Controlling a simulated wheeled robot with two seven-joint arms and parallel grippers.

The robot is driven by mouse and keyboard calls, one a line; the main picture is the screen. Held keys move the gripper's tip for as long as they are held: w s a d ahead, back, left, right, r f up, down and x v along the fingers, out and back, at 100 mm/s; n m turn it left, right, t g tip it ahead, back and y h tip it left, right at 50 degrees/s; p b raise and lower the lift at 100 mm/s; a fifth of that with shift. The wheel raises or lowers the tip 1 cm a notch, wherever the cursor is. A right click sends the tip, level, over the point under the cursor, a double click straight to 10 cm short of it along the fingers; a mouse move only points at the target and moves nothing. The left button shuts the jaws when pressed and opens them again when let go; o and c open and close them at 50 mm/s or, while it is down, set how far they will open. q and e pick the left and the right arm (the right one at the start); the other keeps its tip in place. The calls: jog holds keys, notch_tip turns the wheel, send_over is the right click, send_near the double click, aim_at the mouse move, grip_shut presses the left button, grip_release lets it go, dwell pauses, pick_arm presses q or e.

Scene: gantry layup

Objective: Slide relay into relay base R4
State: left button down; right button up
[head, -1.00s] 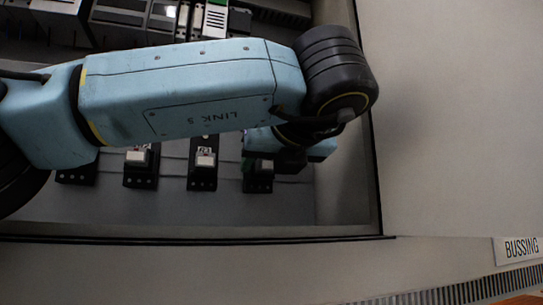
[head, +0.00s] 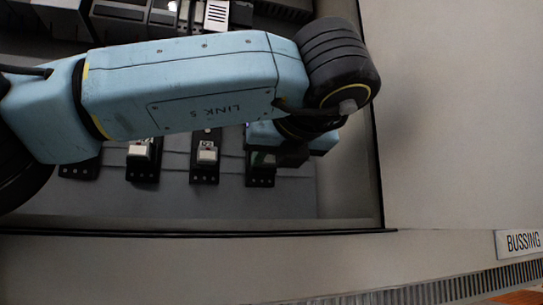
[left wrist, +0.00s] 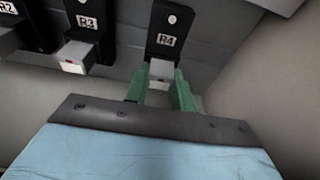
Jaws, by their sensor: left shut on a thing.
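My left gripper (left wrist: 160,80) has green fingers on both sides of a pale grey relay (left wrist: 160,67) and is shut on it. The relay is at the lower part of the black base labelled R4 (left wrist: 165,41). I cannot tell how deep it sits in the base. In the head view the left gripper (head: 268,158) is over the rightmost base (head: 260,181) and hides the relay there. My right gripper is in neither view.
Base R3 (left wrist: 87,22) with its own pale relay (left wrist: 75,55) is left of R4, and R2 (left wrist: 8,8) is farther left. The cabinet's right wall (head: 345,190) is close to the gripper. Dark modules (head: 120,20) line the top.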

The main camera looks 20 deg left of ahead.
pick_arm(q)
jog(key=shift+w+a, duration=0.1)
jog(key=shift+a, duration=0.05)
jog(key=c, duration=1.1)
grip_release()
jog(key=shift+w, duration=0.1)
jog(key=shift+a, duration=0.1)
jog(key=shift+s+d+b, duration=0.25)
jog(key=shift+s+b, duration=0.05)
jog(key=b+v, duration=0.3)
jog(key=v, duration=0.9)
jog(key=shift+s+d+r, duration=0.15)
jog(key=shift+s, duration=0.2)
